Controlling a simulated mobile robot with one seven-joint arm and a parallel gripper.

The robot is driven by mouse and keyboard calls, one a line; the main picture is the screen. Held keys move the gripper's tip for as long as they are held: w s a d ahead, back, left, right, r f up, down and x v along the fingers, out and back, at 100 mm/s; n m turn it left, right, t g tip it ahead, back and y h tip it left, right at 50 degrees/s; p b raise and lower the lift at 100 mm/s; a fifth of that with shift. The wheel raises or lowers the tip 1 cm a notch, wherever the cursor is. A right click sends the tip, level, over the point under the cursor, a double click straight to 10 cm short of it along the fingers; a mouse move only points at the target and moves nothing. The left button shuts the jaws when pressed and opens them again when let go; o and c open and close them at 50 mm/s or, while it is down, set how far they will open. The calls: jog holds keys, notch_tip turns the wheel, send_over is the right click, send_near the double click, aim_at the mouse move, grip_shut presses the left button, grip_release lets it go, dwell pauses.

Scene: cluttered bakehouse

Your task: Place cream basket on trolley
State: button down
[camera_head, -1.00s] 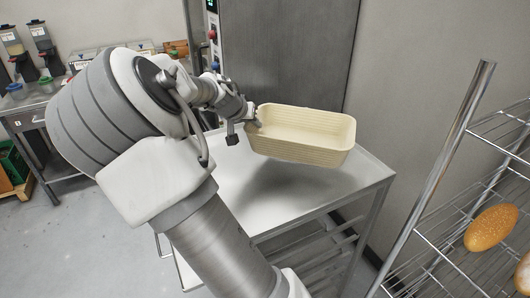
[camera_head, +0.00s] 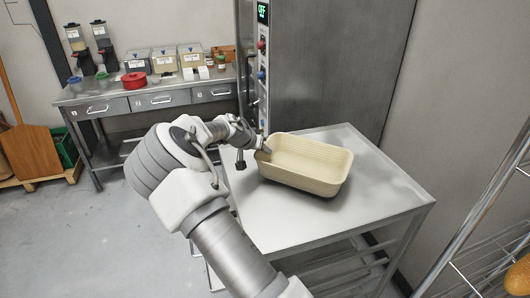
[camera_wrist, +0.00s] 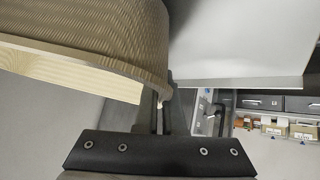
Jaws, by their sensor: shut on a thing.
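The cream basket (camera_head: 318,181) is an oval, ribbed, empty container with its opening upward. My gripper (camera_head: 263,146) is shut on its left rim in the head view. The basket is over the back-left part of the trolley's (camera_head: 385,205) flat metal top. It looks low and close to level; I cannot tell whether its base touches the top. In the wrist view the basket (camera_wrist: 110,35) fills the upper left, the fingers (camera_wrist: 166,105) meet its rim, and the trolley top (camera_wrist: 235,40) shows at upper right.
A tall steel cabinet (camera_head: 335,70) with a control panel stands behind the trolley. A wire rack (camera_head: 490,225) with bread is close at the right. A drawer bench (camera_head: 150,95) with bins is at the back left. The trolley top's front and right are clear.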

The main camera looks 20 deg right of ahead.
jog(key=shift+f, duration=0.65)
jog(key=shift+f, duration=0.15)
jog(key=c, duration=1)
grip_release()
